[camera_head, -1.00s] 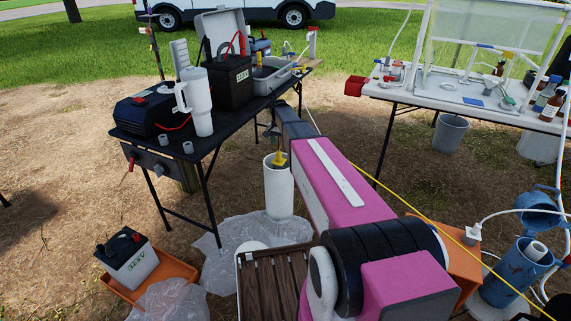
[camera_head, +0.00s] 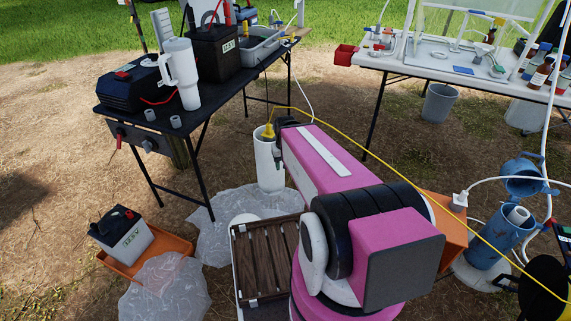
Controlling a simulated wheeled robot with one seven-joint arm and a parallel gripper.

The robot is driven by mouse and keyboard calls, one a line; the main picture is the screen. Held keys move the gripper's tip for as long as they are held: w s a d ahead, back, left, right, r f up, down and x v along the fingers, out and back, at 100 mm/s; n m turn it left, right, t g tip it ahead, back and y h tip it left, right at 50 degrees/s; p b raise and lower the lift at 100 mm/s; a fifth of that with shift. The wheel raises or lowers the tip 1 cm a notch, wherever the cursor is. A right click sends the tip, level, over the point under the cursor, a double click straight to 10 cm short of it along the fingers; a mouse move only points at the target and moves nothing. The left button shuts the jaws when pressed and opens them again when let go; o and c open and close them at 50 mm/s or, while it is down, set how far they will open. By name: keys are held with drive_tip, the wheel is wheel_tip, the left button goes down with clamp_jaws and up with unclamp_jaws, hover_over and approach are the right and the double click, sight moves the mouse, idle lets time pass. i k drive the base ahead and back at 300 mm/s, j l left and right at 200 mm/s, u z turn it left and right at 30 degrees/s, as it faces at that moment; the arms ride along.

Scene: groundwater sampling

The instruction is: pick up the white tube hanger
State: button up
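I cannot say for sure which thing is the white tube hanger. A small white block (camera_head: 460,200) with a white tube running right from it sits by the orange box at the right of my pink arm, and may be it. My gripper is largely hidden behind my forearm; only dark parts at the arm's far end show, beside an upright white cylinder (camera_head: 269,166). A yellow fitting (camera_head: 268,132) with a yellow line sits at the cylinder's top. Whether my fingers touch anything is hidden.
A white table (camera_head: 400,65) with bottles stands back right. A blue open-lidded pipe (camera_head: 489,245) is at right. A slatted crate (camera_head: 240,270) and plastic sheeting (camera_head: 215,240) lie in front. The yellow line crosses above my arm.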

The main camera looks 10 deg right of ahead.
sight(462, 199)
drive_tip(key=k+z, duration=0.1)
drive_tip(key=z, duration=0.35)
drive_tip(key=i+z, duration=0.1)
drive_tip(key=z, duration=1.8)
drive_tip(key=j, duration=0.15)
drive_tip(key=i+z, duration=0.05)
